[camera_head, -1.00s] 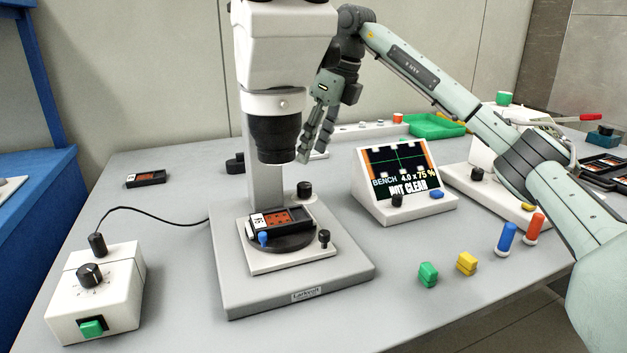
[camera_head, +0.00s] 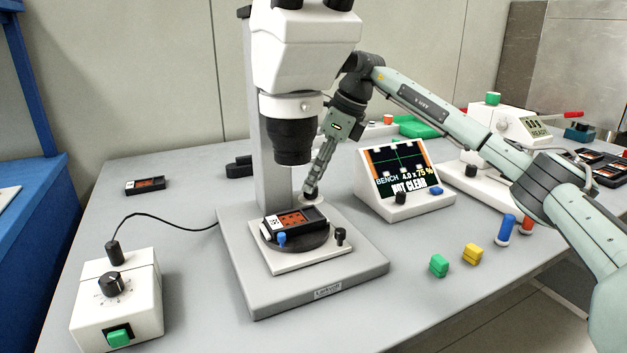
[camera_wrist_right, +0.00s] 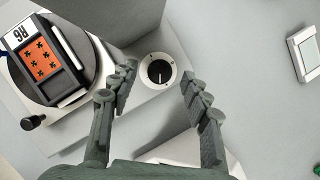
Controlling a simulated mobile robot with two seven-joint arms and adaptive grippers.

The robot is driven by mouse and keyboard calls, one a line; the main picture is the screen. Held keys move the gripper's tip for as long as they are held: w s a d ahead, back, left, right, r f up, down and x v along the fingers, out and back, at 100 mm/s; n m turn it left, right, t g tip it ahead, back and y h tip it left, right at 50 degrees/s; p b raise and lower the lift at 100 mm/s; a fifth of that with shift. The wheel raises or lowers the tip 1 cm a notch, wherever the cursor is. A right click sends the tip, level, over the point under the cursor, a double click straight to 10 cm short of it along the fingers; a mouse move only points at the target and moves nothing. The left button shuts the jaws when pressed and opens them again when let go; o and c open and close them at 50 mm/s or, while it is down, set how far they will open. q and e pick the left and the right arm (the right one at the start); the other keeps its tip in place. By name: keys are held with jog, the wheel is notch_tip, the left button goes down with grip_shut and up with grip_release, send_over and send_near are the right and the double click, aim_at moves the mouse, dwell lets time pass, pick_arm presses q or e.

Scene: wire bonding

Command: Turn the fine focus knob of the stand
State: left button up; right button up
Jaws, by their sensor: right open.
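The microscope stand (camera_head: 235,262) stands on the bench, with its microscope head (camera_head: 305,50) above. A black knob on a white dial ring (camera_wrist_right: 158,70), apparently the fine focus knob, is on the stand's base beside the column. In the head view it (camera_head: 311,203) is mostly hidden by my fingers. My right gripper (camera_head: 309,190) points down at the knob, fingers spread. In the right wrist view the open fingertips (camera_wrist_right: 158,75) lie on either side of the knob, with gaps on both sides. Contact is not visible. My left gripper is not in view.
A turntable stage (camera_wrist_right: 85,95) with an orange-faced chip carrier (camera_head: 292,220) sits close to the knob. The screen (camera_head: 400,170) reads "NOT CLEAR". A control box (camera_head: 140,295) is at the left.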

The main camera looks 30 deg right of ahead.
jog(key=shift+x, duration=0.85)
grip_shut()
jog(key=m+t+h, duration=0.1)
jog(key=m, duration=0.3)
jog(key=shift+s+a+m, duration=0.1)
jog(key=shift+m, duration=0.2)
jog(key=m+h, duration=0.2)
jog(key=m, duration=0.2)
jog(key=shift+a+r+m, duration=0.1)
jog(key=shift+m, duration=0.2)
